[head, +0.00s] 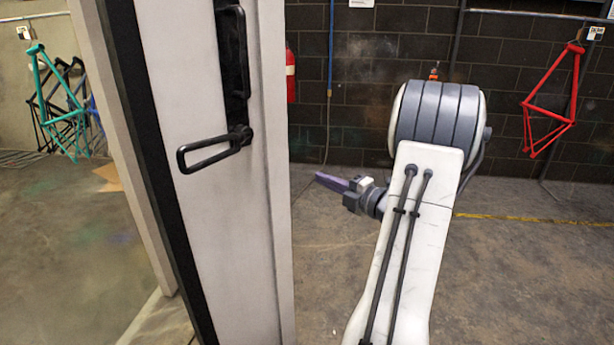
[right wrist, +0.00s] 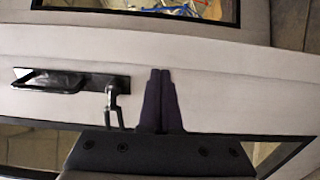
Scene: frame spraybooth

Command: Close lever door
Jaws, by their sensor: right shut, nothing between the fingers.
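The door (head: 205,250) is a tall pale panel with a black strip down its left edge in the head view. It stands ajar, at an angle. A black loop lever (head: 210,155) sticks out to the left from the lower end of a black handle plate (head: 236,60). The lever also shows in the right wrist view (right wrist: 113,105), just left of my fingers. My right gripper (head: 318,177) is shut and empty, to the right of the door, with its purple fingers pointing left. Its fingertips (right wrist: 160,72) lie over the panel in the wrist view; contact cannot be told. My left gripper is not in view.
A pale post (head: 110,120) stands left of the door. Bicycle frames hang at the far left (head: 60,100) and far right, one of them a red frame (head: 555,100). A red extinguisher (head: 290,75) is on the dark brick wall. The floor (head: 520,270) to the right is clear.

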